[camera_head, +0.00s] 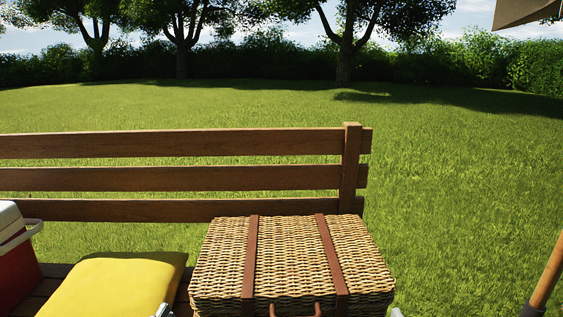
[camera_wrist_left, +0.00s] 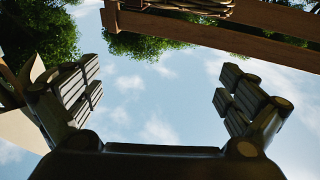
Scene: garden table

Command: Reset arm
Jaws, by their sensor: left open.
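My left gripper (camera_wrist_left: 159,78) fills the lower part of the left wrist view. Its two dark ribbed fingers are spread wide apart, with only sky and leaves between them. It is open and holds nothing. In the head view neither gripper can be made out; only small pale bits show at the bottom edge, and I cannot tell what they are. My right gripper is not in view.
A wicker basket (camera_head: 286,258) with brown straps, a yellow cushion (camera_head: 115,287) and a red-and-white cooler (camera_head: 14,265) sit on a wooden bench (camera_head: 170,178). A wooden pole (camera_head: 547,275) stands at the right. Open lawn lies behind.

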